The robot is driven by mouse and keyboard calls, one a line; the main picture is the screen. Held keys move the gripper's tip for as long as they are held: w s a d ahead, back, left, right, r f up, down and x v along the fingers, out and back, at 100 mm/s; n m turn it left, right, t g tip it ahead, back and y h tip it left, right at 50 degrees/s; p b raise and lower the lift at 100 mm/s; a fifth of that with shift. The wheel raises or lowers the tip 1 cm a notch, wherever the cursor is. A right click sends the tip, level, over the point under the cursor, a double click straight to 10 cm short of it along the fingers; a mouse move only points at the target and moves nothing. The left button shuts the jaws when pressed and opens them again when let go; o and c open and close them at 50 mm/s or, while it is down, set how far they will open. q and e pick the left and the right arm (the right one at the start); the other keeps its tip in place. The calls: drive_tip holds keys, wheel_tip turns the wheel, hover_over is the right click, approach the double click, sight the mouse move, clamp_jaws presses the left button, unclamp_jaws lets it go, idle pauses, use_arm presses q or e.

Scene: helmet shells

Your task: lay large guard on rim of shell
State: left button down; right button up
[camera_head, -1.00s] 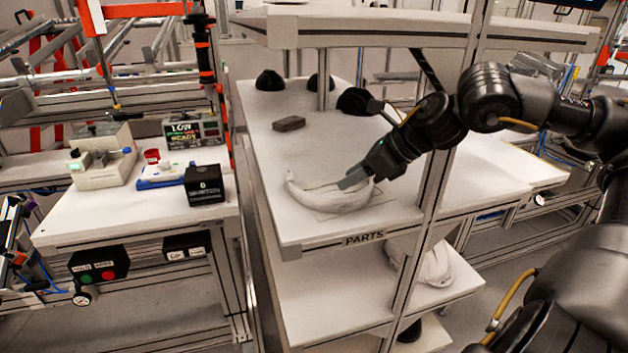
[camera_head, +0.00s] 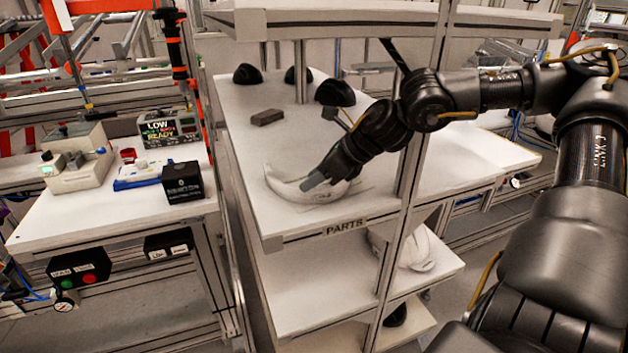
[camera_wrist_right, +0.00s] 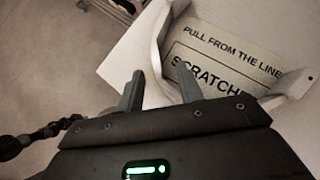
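A white curved guard (camera_head: 287,189) lies on the upper parts shelf. In the right wrist view the guard (camera_wrist_right: 147,50) curves around a printed card (camera_wrist_right: 228,65). My right gripper (camera_head: 312,183) is over the guard in the head view and covers part of it. In the right wrist view the gripper (camera_wrist_right: 160,80) has its two fingers apart with part of the guard's band near or between the tips. I cannot tell whether they touch it. A white helmet shell (camera_head: 420,251) sits on the shelf below, partly behind a post. My left gripper is out of view.
The parts shelf (camera_head: 240,150) has a brown block (camera_head: 267,117) and dark domes (camera_head: 335,93) at the back. A metal post (camera_head: 410,190) stands beside my right arm, and a board (camera_head: 350,18) overhangs. A bench (camera_head: 50,215) with devices stands left, across a gap.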

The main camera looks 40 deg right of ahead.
drive_tip(key=shift+w+a+f, duration=0.1)
drive_tip(key=shift+a+f, duration=0.15)
drive_tip(key=shift+f, duration=0.2)
drive_tip(key=p+x, duration=0.1)
drive_tip(key=x, duration=0.2)
drive_tip(key=shift+a, duration=0.1)
drive_tip(key=shift+w+a+f, duration=0.15)
drive_tip(key=shift+w+f, duration=0.1)
drive_tip(key=shift+f, duration=0.2)
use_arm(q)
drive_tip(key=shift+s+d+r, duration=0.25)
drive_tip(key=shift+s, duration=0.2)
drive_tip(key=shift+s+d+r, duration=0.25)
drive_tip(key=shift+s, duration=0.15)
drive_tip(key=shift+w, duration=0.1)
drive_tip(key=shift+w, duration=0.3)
use_arm(e)
clamp_jaws()
